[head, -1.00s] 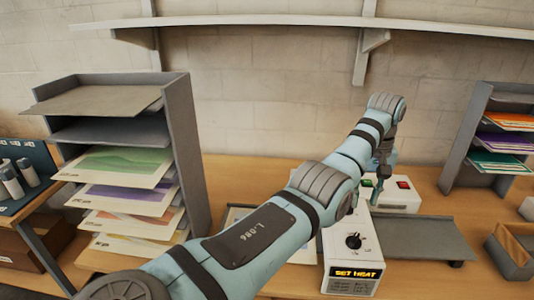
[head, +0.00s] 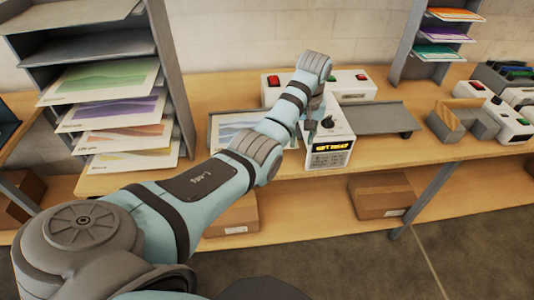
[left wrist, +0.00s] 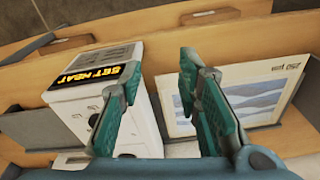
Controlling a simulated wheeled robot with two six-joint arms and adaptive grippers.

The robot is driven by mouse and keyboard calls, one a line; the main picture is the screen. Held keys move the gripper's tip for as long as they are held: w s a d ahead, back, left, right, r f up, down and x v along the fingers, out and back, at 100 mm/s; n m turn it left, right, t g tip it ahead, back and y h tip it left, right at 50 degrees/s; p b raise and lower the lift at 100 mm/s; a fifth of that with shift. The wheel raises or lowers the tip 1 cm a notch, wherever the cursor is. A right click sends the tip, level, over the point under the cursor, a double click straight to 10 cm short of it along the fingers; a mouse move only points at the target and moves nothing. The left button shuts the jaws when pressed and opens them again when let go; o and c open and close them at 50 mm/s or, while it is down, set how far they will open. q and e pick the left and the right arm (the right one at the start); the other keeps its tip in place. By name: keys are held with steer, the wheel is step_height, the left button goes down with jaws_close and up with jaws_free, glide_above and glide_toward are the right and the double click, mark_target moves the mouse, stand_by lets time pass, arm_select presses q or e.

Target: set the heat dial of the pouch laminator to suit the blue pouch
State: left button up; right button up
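The pouch laminator (head: 331,146) is a white box on the bench with a black heat dial (head: 327,122) on top and a lit "SET HEAT" display (head: 331,147) on its front. A sheet with a blue landscape picture, the blue pouch (head: 238,122), lies on the tray left of it; it also shows in the left wrist view (left wrist: 255,100). My left gripper (left wrist: 158,66) is open and empty, one finger over the laminator's edge and the other over the pouch. In the head view it is close by the dial; contact cannot be told. The dial's markings are unreadable. My right gripper is out of view.
A grey tray (head: 368,118) extends right of the laminator. A paper rack (head: 172,70) stands at the left and another (head: 405,50) at the back right. A box (head: 382,195) is on the lower shelf.

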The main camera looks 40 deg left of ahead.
arm_select(q)
steer(key=s+f+m+t, duration=0.1)
steer(key=s+f+m, duration=0.2)
steer(key=s+f, duration=1)
step_height(320, 180, down, 3)
steer(key=shift+d+r+m+y, duration=0.1)
steer(key=shift+d+m+y, duration=0.2)
steer(key=shift+d+m, duration=0.1)
